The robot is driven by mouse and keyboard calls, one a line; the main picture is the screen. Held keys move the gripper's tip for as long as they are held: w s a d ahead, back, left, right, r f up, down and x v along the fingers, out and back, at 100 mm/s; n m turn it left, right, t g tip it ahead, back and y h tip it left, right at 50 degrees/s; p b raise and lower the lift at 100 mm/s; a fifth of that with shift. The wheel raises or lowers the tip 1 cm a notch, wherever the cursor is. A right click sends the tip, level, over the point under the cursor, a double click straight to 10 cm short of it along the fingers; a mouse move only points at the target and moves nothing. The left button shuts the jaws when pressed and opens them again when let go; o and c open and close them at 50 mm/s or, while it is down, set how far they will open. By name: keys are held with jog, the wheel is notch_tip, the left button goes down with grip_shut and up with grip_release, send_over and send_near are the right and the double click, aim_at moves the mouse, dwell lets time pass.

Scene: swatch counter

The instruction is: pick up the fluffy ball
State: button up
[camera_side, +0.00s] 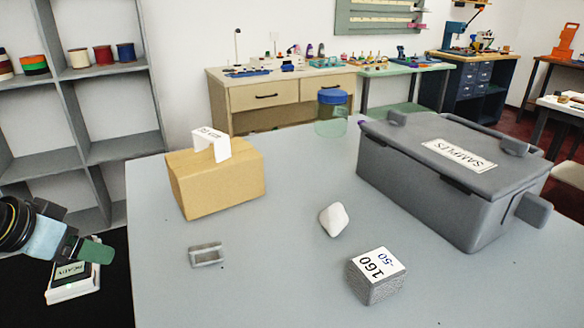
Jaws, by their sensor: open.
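I see nothing that is plainly a fluffy ball in the side view. The closest in size is a small white lump (333,220) near the middle of the grey table; it looks faceted and stone-like, not fluffy. My gripper (97,252) is at the left edge, beyond the table's left side and well apart from the lump. It has a light blue section and a green end. It is open, with nothing seen in it; its fingers are small and partly unclear.
On the table (270,280) are a tan block (215,185) with a white tag, a metal bracket (206,256), a rough grey cube (376,285) labelled 160, a blue-lidded jar (332,115) and a large grey case (445,185). A white box (75,292) lies below my gripper. Front left is clear.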

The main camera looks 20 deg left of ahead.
notch_tip(320, 180, up, 13)
jog(key=w+d+n+h, duration=0.4)
jog(key=d+n, duration=0.4)
jog(key=d, duration=0.2)
jog(key=w+d+n+h, duration=0.4)
jog(key=d+n, duration=0.4)
jog(key=d, duration=0.1)
jog(key=w+d+n+h, duration=0.4)
jog(key=d+n, duration=0.4)
jog(key=d, duration=0.2)
send_near(345, 213)
jog(key=shift+w+a+r, duration=0.45)
jog(key=shift+a, duration=0.15)
jog(key=shift+f, duration=0.3)
jog(key=shift+d+f, duration=0.15)
jog(key=x, duration=0.6)
jog(key=shift+f, duration=0.15)
jog(key=shift+a+f+x, duration=0.1)
jog(key=shift+f+x, duration=0.05)
jog(key=shift+x, duration=1.25)
jog(key=shift+a+f+x, duration=0.15)
jog(key=shift+f+x, duration=0.05)
jog(key=shift+x, duration=1.2)
